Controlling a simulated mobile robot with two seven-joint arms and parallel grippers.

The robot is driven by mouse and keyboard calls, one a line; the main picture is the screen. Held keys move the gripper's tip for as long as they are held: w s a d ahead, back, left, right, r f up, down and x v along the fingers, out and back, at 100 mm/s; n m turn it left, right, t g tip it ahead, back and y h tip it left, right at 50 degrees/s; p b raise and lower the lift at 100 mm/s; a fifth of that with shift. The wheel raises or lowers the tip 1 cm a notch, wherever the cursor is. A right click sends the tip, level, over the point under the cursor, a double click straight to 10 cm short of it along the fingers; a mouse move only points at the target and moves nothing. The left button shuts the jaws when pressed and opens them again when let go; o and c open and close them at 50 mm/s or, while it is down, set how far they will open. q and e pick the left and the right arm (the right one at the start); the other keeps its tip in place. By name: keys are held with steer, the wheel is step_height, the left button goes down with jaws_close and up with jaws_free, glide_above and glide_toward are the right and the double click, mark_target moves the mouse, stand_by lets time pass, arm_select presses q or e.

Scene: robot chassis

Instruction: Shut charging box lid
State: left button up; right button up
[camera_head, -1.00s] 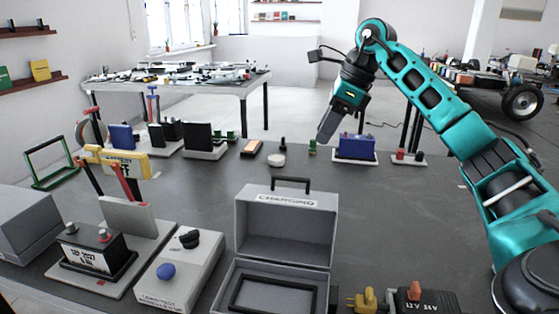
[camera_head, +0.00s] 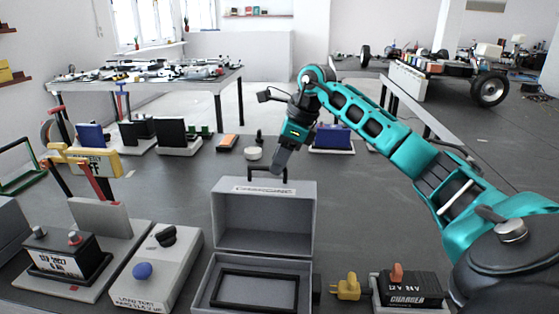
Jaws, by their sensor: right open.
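The grey charging box (camera_head: 256,270) stands open at the front middle of the table. Its lid (camera_head: 264,215) is raised upright at the back, with a dark handle (camera_head: 267,171) on its top edge. Inside the box lies a black rectangular frame (camera_head: 254,290). My right gripper (camera_head: 279,165) points down at the lid's handle, its fingertips overlapping the handle in the picture. Its jaws are open. I cannot tell whether it touches the handle. My left gripper is not in view.
A black charger (camera_head: 411,291) and a yellow plug (camera_head: 347,287) sit right of the box. A switch unit with a blue button (camera_head: 142,271) and a battery (camera_head: 68,257) stand to the left. Small devices line the table's back edge. Bare table lies behind the box on the left.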

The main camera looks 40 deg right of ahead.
steer(key=shift+f, duration=0.15)
steer(key=shift+c, duration=0.3)
jaws_close()
stand_by(0.3)
